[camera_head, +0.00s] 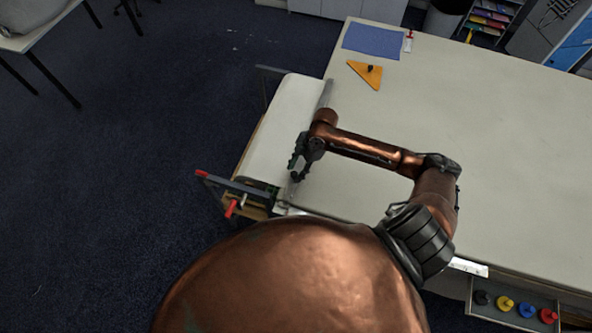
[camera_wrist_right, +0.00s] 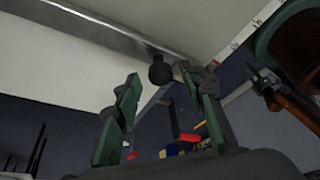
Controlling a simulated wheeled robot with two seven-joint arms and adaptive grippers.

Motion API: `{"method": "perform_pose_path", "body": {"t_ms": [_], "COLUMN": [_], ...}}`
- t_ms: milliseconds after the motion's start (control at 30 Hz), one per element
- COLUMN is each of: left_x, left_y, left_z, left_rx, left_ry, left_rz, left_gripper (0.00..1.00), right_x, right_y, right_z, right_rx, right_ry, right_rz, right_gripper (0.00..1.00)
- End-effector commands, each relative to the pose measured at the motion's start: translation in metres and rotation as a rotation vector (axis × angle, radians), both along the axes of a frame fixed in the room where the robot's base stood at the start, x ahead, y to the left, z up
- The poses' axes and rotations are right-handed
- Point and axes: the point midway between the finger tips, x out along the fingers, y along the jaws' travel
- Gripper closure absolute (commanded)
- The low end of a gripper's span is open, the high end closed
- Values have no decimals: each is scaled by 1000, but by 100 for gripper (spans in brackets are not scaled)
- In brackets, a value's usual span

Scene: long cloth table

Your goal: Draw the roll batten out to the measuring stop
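The pale roll (camera_head: 277,130) lies along the left edge of the table. The batten (camera_head: 326,94) is a grey metal strip along the roll's inner side, partly hidden by my right arm. In the wrist view the batten (camera_wrist_right: 115,32) runs across the top, with a black knob (camera_wrist_right: 160,72) at its edge. My right gripper (camera_head: 297,169) is over the near part of the roll's edge. In the wrist view its green fingers are apart, with the knob between or just beyond the tips; contact is unclear. I cannot identify the measuring stop for certain. My left gripper is not in view.
An orange triangle (camera_head: 366,75) with a black knob, a blue mat (camera_head: 373,41) and a small red-and-white item (camera_head: 408,41) lie at the table's far end. A red handle (camera_head: 231,208) sticks out near the roll. The table's middle is clear. An open drawer (camera_head: 513,311) holds coloured pieces.

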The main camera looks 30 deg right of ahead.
Motion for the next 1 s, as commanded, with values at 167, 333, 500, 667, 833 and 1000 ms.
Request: {"method": "perform_pose_path", "body": {"t_ms": [167, 333, 500, 667, 833, 1000], "left_x": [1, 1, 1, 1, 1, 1], "left_y": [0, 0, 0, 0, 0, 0], "left_z": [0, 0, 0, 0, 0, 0], "left_rx": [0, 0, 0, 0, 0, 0], "left_ry": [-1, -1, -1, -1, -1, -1], "left_rz": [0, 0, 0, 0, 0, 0], "left_gripper": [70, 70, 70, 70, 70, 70], "right_x": [0, 0, 0, 0, 0, 0], "right_y": [2, 2, 2, 2, 1, 1], "right_z": [-3, -3, -3, -3, -3, -3], "right_rx": [1, 1, 1, 1, 1, 1], "right_ry": [0, 0, 1, 0, 0, -1], "right_rz": [0, 0, 0, 0, 0, 0], "right_gripper": [63, 65, 76, 87, 99, 100]}}
